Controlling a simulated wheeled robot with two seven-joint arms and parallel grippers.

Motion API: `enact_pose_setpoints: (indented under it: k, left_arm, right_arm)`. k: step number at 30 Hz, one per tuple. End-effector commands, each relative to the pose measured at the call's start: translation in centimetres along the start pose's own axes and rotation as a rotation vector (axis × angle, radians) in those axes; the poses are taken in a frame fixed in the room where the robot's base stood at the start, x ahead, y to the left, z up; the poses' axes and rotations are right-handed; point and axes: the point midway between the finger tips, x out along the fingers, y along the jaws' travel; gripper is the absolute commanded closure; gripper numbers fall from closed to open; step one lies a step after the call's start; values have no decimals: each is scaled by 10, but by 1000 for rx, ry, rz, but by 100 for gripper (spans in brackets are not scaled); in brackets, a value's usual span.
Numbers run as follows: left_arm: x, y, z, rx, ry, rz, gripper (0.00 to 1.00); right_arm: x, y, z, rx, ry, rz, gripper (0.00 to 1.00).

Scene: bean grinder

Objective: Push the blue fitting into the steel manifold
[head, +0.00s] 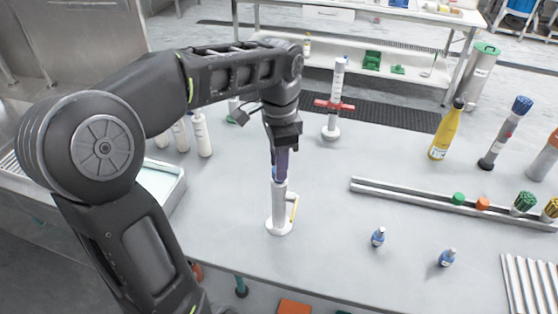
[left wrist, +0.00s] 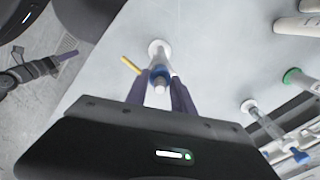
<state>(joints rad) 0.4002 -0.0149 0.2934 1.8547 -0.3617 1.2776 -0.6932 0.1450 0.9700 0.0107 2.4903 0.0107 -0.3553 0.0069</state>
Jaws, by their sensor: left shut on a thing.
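My left gripper (head: 281,172) points down with its purple fingers shut on a blue fitting. In the left wrist view the blue fitting (left wrist: 160,75) is a blue ring with a pale tip between the fingers (left wrist: 158,93). Directly below stands a pale upright post (head: 279,210) with a round base and a yellow lever, seemingly the steel manifold. The fitting lines up with the top of the post; the fingers hide whether it is seated. What looks like my right gripper (left wrist: 66,60) shows at the left of the left wrist view, its opening unclear.
A second upright post with a red lever (head: 335,105) stands behind. A long metal rail (head: 400,192), a yellow bottle (head: 446,135) and brushes are at right. White bottles (head: 202,135) stand at left.

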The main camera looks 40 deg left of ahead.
Motion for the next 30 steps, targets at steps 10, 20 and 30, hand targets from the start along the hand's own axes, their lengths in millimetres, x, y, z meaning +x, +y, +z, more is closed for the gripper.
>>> enact_pose_setpoints:
  k: [10, 20, 30]
  left_arm:
    - [11, 0, 0, 0, -2, 3, 100]
    - [9, 0, 0, 0, -1, 2, 45]
    - [9, 0, 0, 0, -1, 1, 45]
  right_arm:
    - [7, 2, 0, 0, 0, 0, 39]
    - [6, 2, 0, 0, 0, 0, 39]
    - [4, 0, -2, -4, 6, -6, 39]
